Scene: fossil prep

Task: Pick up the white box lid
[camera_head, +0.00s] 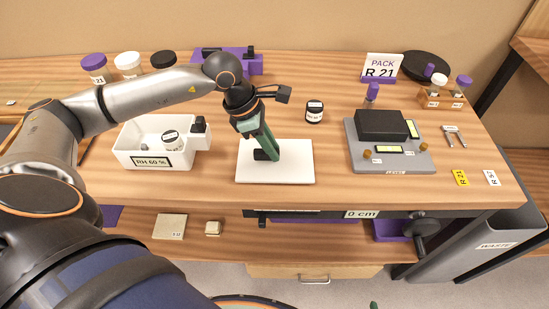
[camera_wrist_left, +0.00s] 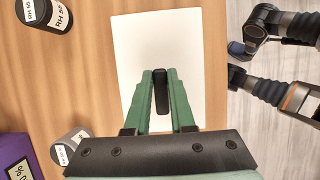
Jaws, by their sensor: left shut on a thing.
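The white box lid (camera_head: 297,175) is a flat white rectangle with a black handle in its middle. It looks level at the front of the wooden table; I cannot tell whether it touches the table. My left gripper (camera_head: 268,155) comes down from above with its green fingers shut on the black handle. In the left wrist view, the fingers (camera_wrist_left: 161,95) stand on both sides of the handle, over the white lid (camera_wrist_left: 130,45). A small green tip at the bottom edge of the head view may belong to my right gripper; its jaws cannot be made out.
A white open box (camera_head: 122,157) labelled RH 60 % stands left of the lid, with a jar inside. A black-topped jar (camera_head: 314,111) stands behind the lid. A grey device (camera_head: 352,153) sits to the right. The table's front edge is close to the lid.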

